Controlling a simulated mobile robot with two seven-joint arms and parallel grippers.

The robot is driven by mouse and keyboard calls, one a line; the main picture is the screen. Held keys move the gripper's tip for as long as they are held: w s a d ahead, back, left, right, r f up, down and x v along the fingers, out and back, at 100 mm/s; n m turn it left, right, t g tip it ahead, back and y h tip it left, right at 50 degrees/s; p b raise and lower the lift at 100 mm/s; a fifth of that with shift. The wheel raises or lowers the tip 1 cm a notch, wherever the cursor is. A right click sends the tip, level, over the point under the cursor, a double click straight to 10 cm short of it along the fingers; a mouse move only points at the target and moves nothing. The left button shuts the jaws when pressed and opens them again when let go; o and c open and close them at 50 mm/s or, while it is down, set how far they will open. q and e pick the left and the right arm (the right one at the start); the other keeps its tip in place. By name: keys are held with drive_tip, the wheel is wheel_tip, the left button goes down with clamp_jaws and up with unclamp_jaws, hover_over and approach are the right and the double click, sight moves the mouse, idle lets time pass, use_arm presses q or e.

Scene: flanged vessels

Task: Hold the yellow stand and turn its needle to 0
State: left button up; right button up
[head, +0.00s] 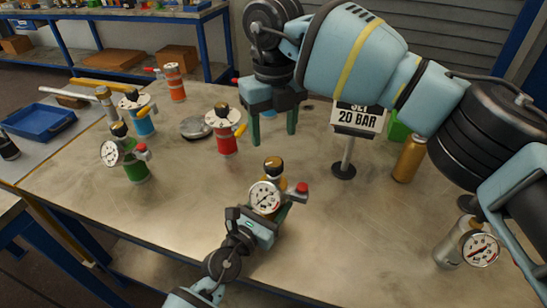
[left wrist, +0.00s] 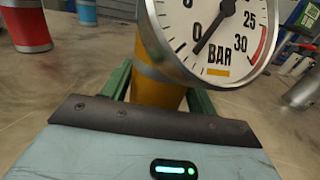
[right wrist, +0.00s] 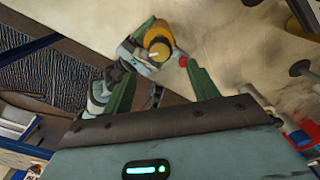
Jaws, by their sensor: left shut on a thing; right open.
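The yellow stand (head: 281,184) stands upright near the table's front, with a white gauge (head: 266,196), a dark and gold knob (head: 273,164) on top and a red-tipped side handle (head: 302,187). My left gripper (head: 266,213) is shut around its body below the gauge; the yellow body (left wrist: 158,92) shows between the green fingers in the left wrist view. There the needle (left wrist: 211,32) points down-left, close beside the 0. My right gripper (head: 273,139) is open and empty, above the table behind the stand. The right wrist view shows the knob (right wrist: 158,44) beyond its fingers.
Green (head: 135,165), blue (head: 142,122), red (head: 226,142) and orange (head: 174,83) vessels stand to the left. A silver vessel (head: 449,246) with a gauge stands front right. The table between is clear.

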sight(274, 161)
wheel_tip(274, 161, down, 8)
drive_tip(key=shift+f, duration=0.1)
drive_tip(key=shift+c, duration=0.5)
drive_tip(key=c, duration=0.9)
drive_tip(key=shift+m, duration=0.4)
drive_tip(key=m, duration=0.3)
drive_tip(key=shift+m, duration=2.5)
